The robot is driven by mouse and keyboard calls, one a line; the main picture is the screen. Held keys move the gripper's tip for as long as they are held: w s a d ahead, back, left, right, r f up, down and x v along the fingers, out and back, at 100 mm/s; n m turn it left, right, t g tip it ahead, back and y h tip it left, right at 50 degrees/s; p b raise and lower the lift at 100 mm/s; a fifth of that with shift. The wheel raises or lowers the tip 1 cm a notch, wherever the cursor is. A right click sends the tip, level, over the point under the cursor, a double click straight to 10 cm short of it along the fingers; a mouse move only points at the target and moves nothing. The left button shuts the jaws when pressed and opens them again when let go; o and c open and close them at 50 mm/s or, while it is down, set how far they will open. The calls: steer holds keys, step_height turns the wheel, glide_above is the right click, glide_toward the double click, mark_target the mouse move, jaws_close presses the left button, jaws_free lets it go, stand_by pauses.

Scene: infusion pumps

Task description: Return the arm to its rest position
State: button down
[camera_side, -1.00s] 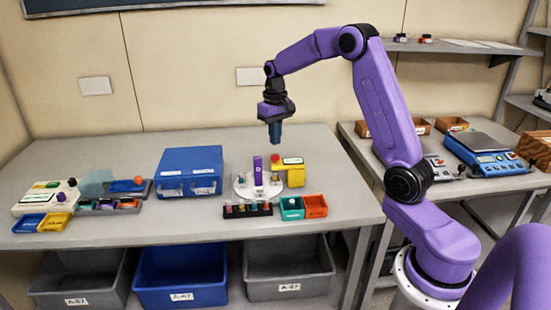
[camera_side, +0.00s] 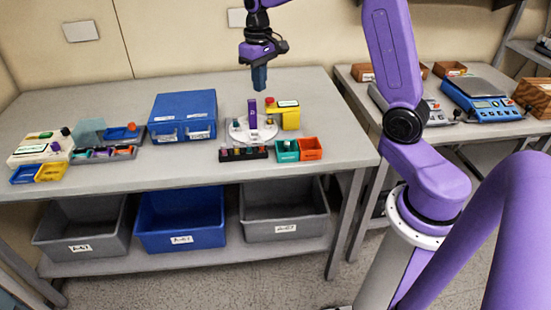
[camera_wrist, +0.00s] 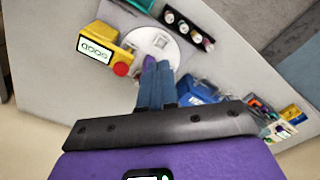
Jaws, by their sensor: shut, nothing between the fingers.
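My gripper (camera_side: 259,78) hangs above the bench, fingers pointing down. Its blue fingers are shut with nothing between them; they also show together in the wrist view (camera_wrist: 155,82). Below it stands a white round device (camera_side: 240,131) with a purple upright part (camera_side: 252,116). A clear gap appears between the fingertips and the purple part in the side view. In the wrist view the fingers overlap the purple part, hiding much of it.
A yellow box with a display and red knob (camera_side: 288,117) stands beside the white device. A black vial rack (camera_side: 243,154), teal bin (camera_side: 287,151) and orange bin (camera_side: 310,149) are in front. A blue case (camera_side: 183,115) sits left. Bench space behind is clear.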

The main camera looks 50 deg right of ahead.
steer(key=s+a+n, duration=0.7)
steer(key=s+a, duration=0.6)
steer(key=s, duration=0.2)
steer(key=s+f+n, duration=0.2)
steer(key=s+n, duration=0.4)
steer(key=s, duration=1.1)
steer(key=shift+s+d, duration=0.25)
steer(key=shift+d, duration=0.1)
